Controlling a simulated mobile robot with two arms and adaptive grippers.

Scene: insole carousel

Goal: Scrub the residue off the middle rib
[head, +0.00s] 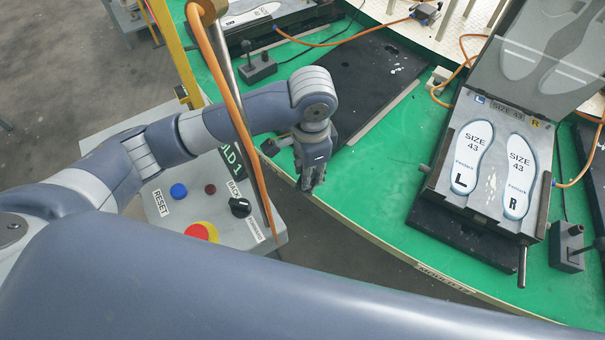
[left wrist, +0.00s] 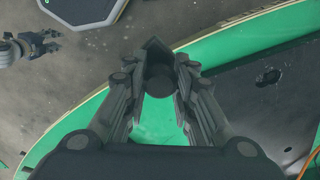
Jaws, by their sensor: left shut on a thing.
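The open mould (head: 437,180) stands at the right of the head view, its lid raised behind it. It holds two pale insoles marked SIZE 43, the L insole (head: 471,157) and the R insole (head: 519,176). Whitish residue (head: 491,184) marks the middle rib between them. My left gripper (head: 309,184) points down over the green table's near edge, well left of the mould. In the left wrist view its fingers (left wrist: 160,85) are shut on a dark, rounded tool (left wrist: 158,70), whose kind I cannot tell. My right gripper (left wrist: 48,42) shows at the top left there, fingers apart and empty.
A control box (head: 265,246) with buttons and a knob stands below my left arm. An orange hose and a pole rise beside it. A black plate (head: 365,65) lies behind my gripper. Green table (head: 385,155) is clear between gripper and mould. A joystick box (head: 567,250) stands right of the mould.

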